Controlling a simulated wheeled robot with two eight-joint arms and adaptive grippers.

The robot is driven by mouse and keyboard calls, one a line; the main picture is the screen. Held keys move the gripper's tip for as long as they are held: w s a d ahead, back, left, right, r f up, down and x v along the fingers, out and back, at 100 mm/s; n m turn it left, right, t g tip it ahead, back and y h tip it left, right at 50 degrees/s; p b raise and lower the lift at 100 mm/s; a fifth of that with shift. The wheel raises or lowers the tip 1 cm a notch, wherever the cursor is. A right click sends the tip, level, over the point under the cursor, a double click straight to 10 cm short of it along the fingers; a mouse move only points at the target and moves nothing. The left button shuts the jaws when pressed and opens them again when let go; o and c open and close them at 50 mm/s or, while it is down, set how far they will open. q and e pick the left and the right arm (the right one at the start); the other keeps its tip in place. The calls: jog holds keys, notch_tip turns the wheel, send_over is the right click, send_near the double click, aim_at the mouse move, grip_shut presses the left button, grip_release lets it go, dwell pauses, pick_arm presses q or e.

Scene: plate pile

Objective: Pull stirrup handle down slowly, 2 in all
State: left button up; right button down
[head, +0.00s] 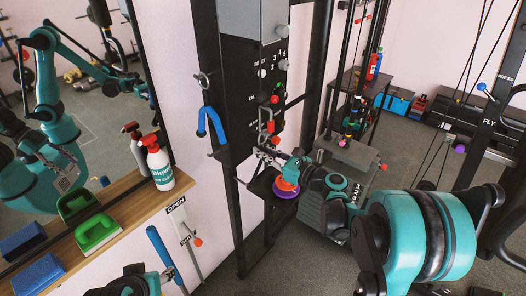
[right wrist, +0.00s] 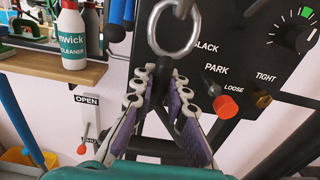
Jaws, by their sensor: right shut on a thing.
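My right gripper (head: 264,154) reaches the front of the black machine column in the head view. In the right wrist view its purple-padded fingers (right wrist: 159,80) are closed in on a black stirrup handle (right wrist: 157,72), near its upper end below a grey metal ring (right wrist: 175,28). The fingers hide much of the handle; its lower bar seems to show between them. In the head view the handle is small and partly hidden by the gripper. Part of my left arm shows at the bottom left of the head view, its gripper (head: 166,276) too small to judge.
A black panel (right wrist: 240,60) with knobs stands close behind the gripper. A blue hanger (head: 211,122) hangs on the column. A wooden shelf (head: 125,190) carries a spray bottle (head: 159,165) and brushes. An OPEN lever (head: 190,238) is on the wall. A weight bench stands right.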

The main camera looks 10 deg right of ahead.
aim_at(263, 132)
jog(key=shift+r+p, duration=1)
jog(key=shift+p, duration=0.1)
jog(key=shift+r+p, duration=0.85)
jog(key=shift+r, duration=0.3)
jog(key=shift+r+p, duration=0.9)
jog(key=shift+r, duration=0.4)
